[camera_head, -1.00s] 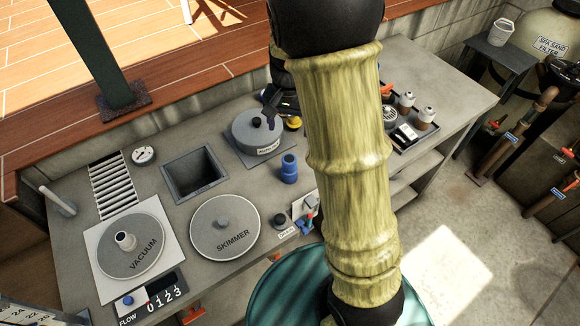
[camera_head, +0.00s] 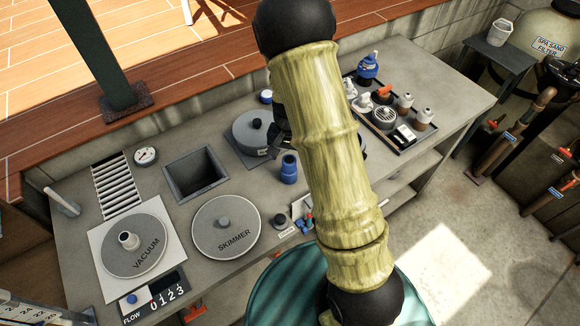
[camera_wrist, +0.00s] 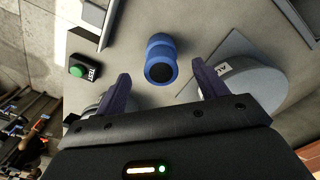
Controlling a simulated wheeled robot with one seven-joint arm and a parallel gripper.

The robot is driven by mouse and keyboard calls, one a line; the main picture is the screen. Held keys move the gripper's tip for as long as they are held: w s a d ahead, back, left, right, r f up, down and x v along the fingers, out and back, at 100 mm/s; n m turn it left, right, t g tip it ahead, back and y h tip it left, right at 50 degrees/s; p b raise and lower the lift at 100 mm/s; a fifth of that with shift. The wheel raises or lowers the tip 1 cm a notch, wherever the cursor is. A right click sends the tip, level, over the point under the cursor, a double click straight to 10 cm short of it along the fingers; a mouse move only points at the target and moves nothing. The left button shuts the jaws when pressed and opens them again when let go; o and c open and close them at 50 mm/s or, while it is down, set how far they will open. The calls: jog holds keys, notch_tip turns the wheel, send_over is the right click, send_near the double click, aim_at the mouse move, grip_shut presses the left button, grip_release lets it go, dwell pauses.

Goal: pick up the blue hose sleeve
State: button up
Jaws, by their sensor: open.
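The blue hose sleeve (camera_head: 289,168) stands upright on the grey counter, between the skimmer lid and a round grey lidded pot. It is a short blue cylinder with a dark open top. In the wrist view the sleeve (camera_wrist: 160,58) lies ahead of my gripper (camera_wrist: 160,82), roughly centred between the two dark fingers and apart from them. My gripper is open and empty.
The round grey pot (camera_head: 252,130) stands close behind the sleeve. The skimmer lid (camera_head: 225,226) and a square recess (camera_head: 196,172) are to its left. A black tray (camera_head: 398,128) with several fittings is at the right. A green button (camera_wrist: 77,71) shows in the wrist view.

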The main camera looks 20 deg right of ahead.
aim_at(289, 159)
jog(key=shift+w+f+p, duration=0.15)
jog(key=shift+f+p, duration=0.35)
jog(key=shift+f, duration=0.8)
jog(key=shift+w+f+p, duration=0.1)
jog(key=shift+f+p, duration=0.35)
jog(key=shift+f, duration=0.85)
jog(key=shift+c, duration=0.2)
jog(key=c, duration=1)
